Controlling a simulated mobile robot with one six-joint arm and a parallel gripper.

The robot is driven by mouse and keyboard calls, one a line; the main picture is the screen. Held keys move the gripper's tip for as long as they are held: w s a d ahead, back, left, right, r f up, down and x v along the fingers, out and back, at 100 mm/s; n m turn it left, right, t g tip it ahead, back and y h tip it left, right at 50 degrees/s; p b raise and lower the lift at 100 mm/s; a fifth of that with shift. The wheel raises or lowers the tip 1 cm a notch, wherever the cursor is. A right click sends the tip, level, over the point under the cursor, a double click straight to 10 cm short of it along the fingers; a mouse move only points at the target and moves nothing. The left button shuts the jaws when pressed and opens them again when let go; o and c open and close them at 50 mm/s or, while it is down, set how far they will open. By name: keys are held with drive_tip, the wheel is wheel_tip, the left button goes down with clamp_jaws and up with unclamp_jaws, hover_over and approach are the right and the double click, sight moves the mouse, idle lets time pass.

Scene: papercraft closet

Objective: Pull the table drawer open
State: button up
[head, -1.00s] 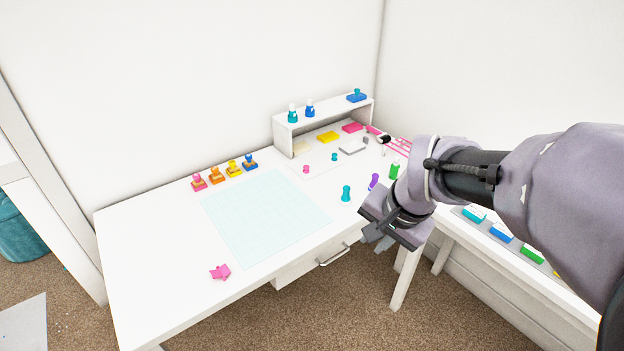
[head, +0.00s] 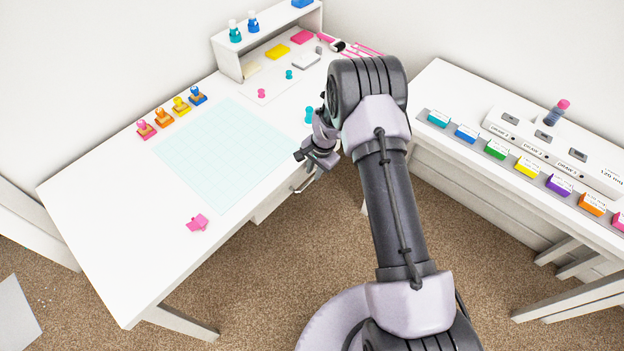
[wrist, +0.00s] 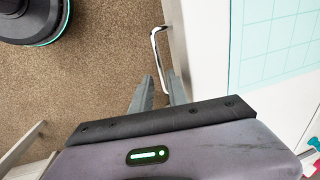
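The white table (head: 110,220) has a drawer (head: 272,202) under its front edge. The drawer looks closed. Its metal bar handle (head: 304,185) is partly hidden by my gripper in the head view. My gripper (head: 303,163) is near the table's front edge, just above and beside the handle. In the wrist view the handle (wrist: 155,48) stands out from the white drawer front. My gripper (wrist: 159,80) has its two fingers apart with a gap between them. The handle's near end runs towards this gap, and I cannot tell whether the fingers touch it.
A second white table (head: 450,90) with coloured blocks is at the right. The carpet (head: 260,280) before the drawer is open floor.

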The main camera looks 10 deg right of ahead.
sight(311, 180)
drive_tip(key=f, duration=0.3)
drive_tip(key=f+b, duration=0.1)
drive_tip(key=shift+w+a+f, duration=0.15)
drive_tip(key=shift+w+a, duration=0.15)
drive_tip(key=shift+w, duration=0.05)
clamp_jaws()
idle(1.1)
